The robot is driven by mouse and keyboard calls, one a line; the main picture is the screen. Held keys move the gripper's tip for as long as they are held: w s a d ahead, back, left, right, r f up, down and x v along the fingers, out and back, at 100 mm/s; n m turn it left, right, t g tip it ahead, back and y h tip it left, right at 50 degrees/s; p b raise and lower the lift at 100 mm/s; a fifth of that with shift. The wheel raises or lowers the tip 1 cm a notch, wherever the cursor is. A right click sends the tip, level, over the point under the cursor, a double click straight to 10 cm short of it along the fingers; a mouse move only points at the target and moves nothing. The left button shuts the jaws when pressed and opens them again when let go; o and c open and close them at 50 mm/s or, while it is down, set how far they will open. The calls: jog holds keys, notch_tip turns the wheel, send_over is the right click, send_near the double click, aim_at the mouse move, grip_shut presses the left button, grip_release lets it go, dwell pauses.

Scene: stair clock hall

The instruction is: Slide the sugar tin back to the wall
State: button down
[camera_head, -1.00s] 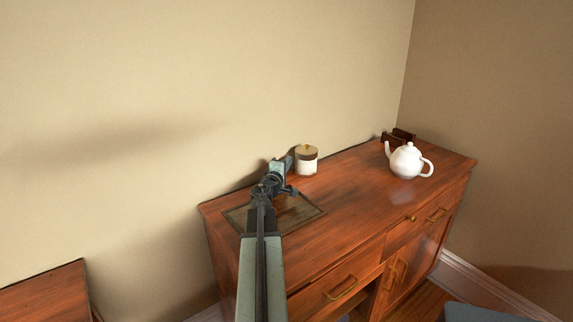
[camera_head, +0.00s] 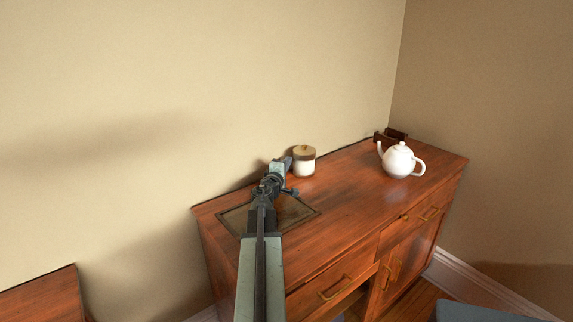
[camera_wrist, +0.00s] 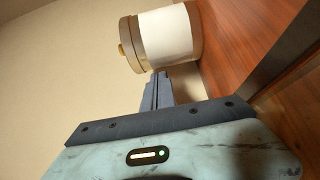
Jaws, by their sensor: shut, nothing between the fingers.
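The sugar tin (camera_head: 304,163) is white with a brown band and a wooden knobbed lid. It stands upright near the back edge of the sideboard (camera_head: 350,200), close to the wall (camera_head: 250,80); any gap behind it is hard to judge. My gripper (camera_head: 288,161) is shut and empty, just left of the tin in the head view. In the wrist view the closed fingers (camera_wrist: 157,80) point at the side of the tin (camera_wrist: 165,38), with the tips at or very near it. I cannot tell whether they touch.
A white teapot (camera_head: 399,160) stands to the right on the sideboard, with a dark wooden object (camera_head: 390,135) behind it. A dark framed panel (camera_head: 295,212) lies flat under my arm. The top between tin and teapot is clear.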

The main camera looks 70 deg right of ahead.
notch_tip(320, 180, up, 11)
jog(key=p, duration=1.1)
jog(key=s+d, duration=0.2)
jog(key=s, duration=0.8)
jog(key=s+d+f+b, duration=0.1)
jog(key=s+d, duration=0.2)
jog(key=s, duration=0.6)
jog(key=shift+s+d, duration=0.15)
jog(key=shift+s, duration=0.2)
jog(key=shift+s, duration=0.1)
